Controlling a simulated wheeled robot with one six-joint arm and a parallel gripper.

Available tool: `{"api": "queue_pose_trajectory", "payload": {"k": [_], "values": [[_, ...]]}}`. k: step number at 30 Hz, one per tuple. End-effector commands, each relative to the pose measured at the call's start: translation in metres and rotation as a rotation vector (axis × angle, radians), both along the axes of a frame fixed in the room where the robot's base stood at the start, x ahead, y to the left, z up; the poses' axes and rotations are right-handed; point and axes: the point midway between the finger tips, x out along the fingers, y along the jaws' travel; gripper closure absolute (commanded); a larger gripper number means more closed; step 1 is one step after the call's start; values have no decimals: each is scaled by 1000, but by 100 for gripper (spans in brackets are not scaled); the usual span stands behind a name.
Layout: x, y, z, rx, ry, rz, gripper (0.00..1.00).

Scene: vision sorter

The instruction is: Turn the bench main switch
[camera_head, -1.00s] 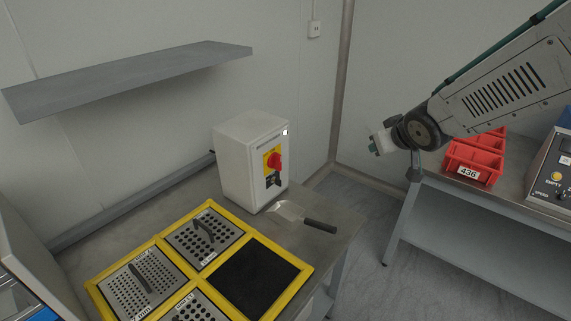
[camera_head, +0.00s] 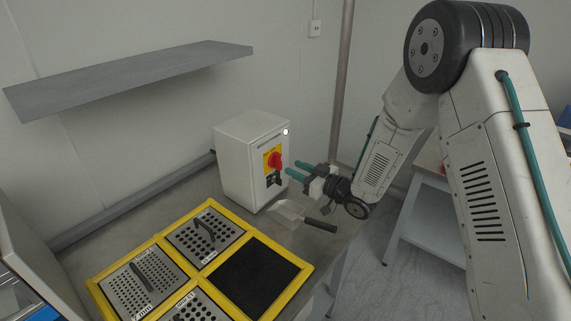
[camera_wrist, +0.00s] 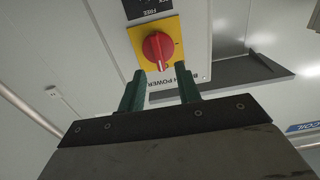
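The bench main switch is a red rotary knob (camera_head: 274,160) on a yellow plate, on the front of a white box (camera_head: 240,165) on the bench. In the wrist view the red knob (camera_wrist: 158,48) sits just beyond my fingertips, with a white mark on its handle. A black panel marked "FREE" (camera_wrist: 147,8) adjoins the yellow plate. My gripper (camera_head: 295,170) has two green fingers, spread apart and empty, pointing at the box front. In the wrist view the fingers (camera_wrist: 160,88) stand either side of the knob's lower end, seemingly short of it.
A yellow frame (camera_head: 211,271) with perforated plates and a black pad lies in front of the box. A grey shelf (camera_head: 130,75) is on the wall.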

Motion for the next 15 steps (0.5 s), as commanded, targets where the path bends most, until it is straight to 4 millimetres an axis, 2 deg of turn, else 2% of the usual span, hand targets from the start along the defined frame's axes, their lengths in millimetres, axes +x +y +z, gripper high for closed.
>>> {"api": "queue_pose_trajectory", "payload": {"k": [6,15], "values": [[22,28,0,0,-2,0,66],[32,41,0,-1,0,-2,66]]}}
